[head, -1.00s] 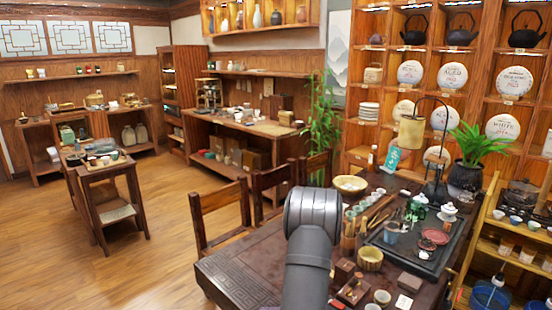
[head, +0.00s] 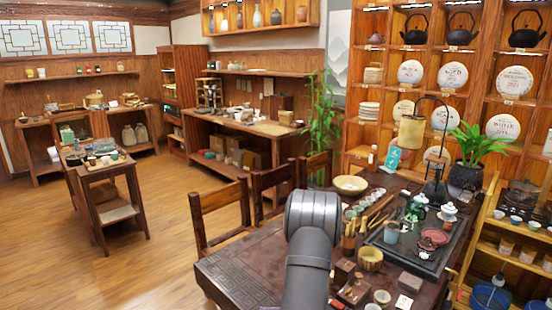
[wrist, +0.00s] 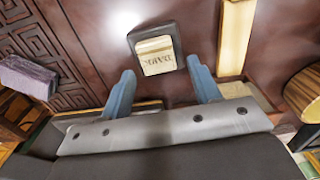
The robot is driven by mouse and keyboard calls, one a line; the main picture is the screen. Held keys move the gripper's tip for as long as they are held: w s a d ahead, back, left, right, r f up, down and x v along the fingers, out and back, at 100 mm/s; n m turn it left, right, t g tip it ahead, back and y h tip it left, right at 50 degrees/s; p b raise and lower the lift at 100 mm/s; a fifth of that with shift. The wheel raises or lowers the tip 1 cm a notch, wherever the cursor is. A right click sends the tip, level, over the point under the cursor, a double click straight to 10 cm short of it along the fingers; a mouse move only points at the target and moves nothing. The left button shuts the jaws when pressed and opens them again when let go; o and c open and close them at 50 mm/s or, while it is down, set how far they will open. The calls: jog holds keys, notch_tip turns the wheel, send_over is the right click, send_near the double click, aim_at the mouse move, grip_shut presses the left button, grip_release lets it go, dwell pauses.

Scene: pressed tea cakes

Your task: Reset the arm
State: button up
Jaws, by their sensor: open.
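My gripper (wrist: 162,88) shows in the wrist view with its two blue fingers spread apart and nothing between their tips. Just beyond the tips, a small dark block with a cream label (wrist: 155,52) lies on the dark red-brown tabletop (wrist: 190,22); the label's letters are upside down and look like "DARK". In the head view my grey arm reaches up over the near part of the carved dark table (head: 235,275). My gripper is hidden behind the arm there.
In the wrist view, a grey-purple block (wrist: 27,75) is at left and a pale upright strip (wrist: 237,40) at right. In the head view, a tea tray (head: 425,255), a woven bowl (head: 350,185) and small boxes (head: 353,292) crowd the table's right side. Its left end is clear.

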jog(key=shift+f, duration=0.4)
notch_tip(320, 180, up, 4)
jog(key=shift+f, duration=0.1)
jog(key=s+d+r, duration=0.7)
jog(key=s+d, duration=0.1)
jog(key=d, duration=0.1)
jog(key=w+f, duration=0.2)
jog(key=w, duration=1.1)
jog(key=shift+m, duration=0.4)
jog(key=f, duration=0.9)
jog(key=shift+a+f, duration=0.25)
jog(key=shift+f, duration=0.05)
notch_tip(320, 180, up, 9)
jog(key=s+r, duration=0.2)
jog(key=s, duration=0.5)
jog(key=shift+s+d+r+n, duration=0.15)
jog(key=shift+s+d+n, duration=0.15)
jog(key=shift+s, duration=0.1)
